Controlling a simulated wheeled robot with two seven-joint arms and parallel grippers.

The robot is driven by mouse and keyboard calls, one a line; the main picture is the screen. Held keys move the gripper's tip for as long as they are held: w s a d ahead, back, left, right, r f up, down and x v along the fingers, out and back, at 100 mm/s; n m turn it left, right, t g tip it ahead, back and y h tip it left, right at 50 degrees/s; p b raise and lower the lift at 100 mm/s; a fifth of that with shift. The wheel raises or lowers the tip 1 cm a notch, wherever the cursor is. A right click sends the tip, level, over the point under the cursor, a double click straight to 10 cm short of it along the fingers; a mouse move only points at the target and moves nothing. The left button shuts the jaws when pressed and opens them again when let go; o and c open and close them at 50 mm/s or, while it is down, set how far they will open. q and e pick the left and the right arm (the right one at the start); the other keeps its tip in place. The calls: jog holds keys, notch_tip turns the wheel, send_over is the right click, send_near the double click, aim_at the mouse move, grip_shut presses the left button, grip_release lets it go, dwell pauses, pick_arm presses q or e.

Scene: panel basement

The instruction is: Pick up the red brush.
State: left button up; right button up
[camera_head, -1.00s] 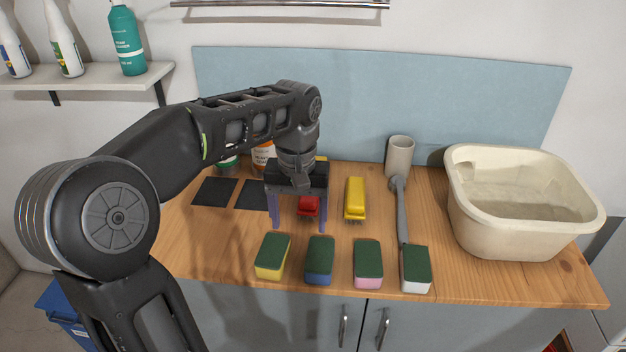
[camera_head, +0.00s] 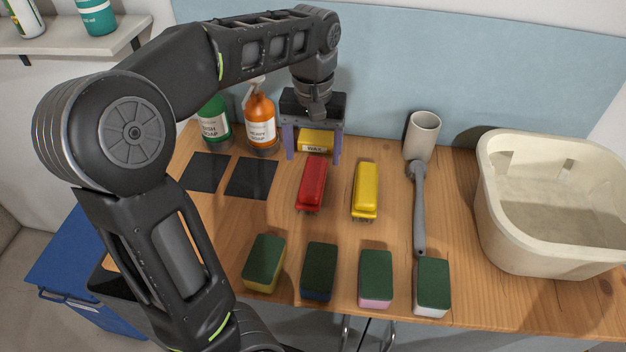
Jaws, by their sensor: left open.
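The red brush (camera_head: 312,184) lies on the wooden counter with its bristles down, left of the yellow brush (camera_head: 365,190). My left gripper (camera_head: 313,157) points down, its two purple fingers apart on either side of the far end of the red brush as seen in the head view. It is open with nothing held. I cannot tell how high the fingertips are above the counter. A yellow box marked wax (camera_head: 316,141) shows between the fingers, behind the brush. My right gripper is not in view.
Several sponges (camera_head: 319,270) stand in a row along the front edge. A grey long-handled brush (camera_head: 418,210) and a cup (camera_head: 421,135) are to the right, then a cream basin (camera_head: 540,230). Soap bottles (camera_head: 260,122) and black pads (camera_head: 251,178) are at left.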

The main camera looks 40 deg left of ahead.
aim_at(312, 175)
pick_arm(q)
jog(key=shift+f, duration=1.3)
notch_tip(312, 175, down, 5)
jog(key=shift+s+f+p, duration=0.1)
jog(key=shift+p, duration=0.25)
jog(key=shift+c, duration=0.3)
grip_shut()
